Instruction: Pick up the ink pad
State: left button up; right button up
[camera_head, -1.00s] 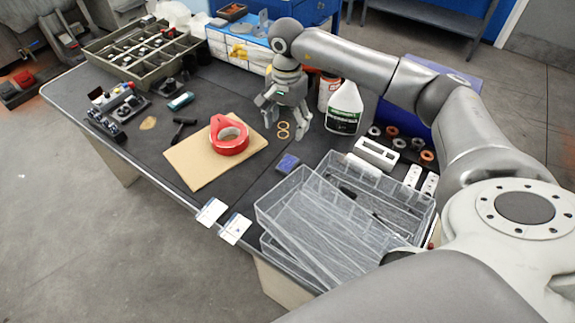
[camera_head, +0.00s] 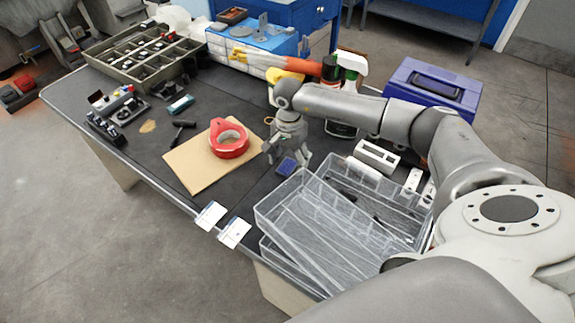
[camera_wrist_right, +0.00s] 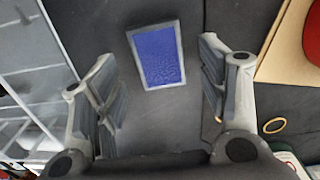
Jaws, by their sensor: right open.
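The ink pad (camera_head: 286,166) is a small blue block with a grey rim, lying on the dark bench top beside the clear trays. It also shows in the right wrist view (camera_wrist_right: 156,54), between and just beyond the fingers. My right gripper (camera_head: 286,157) is open above the ink pad, pointing down, with a finger to either side in the right wrist view (camera_wrist_right: 160,85). The pad lies apart from both fingers there. My left gripper is not in view.
Clear plastic trays (camera_head: 268,208) stand close on the right of the pad. A cardboard sheet (camera_head: 187,171) with a red tape roll (camera_head: 229,139) lies to the left. A white slotted block (camera_head: 376,158) and a purple case (camera_head: 436,88) are behind.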

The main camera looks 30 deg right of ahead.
jog(key=shift+f, duration=0.65)
jog(key=shift+r, duration=0.1)
jog(key=c, duration=1.1)
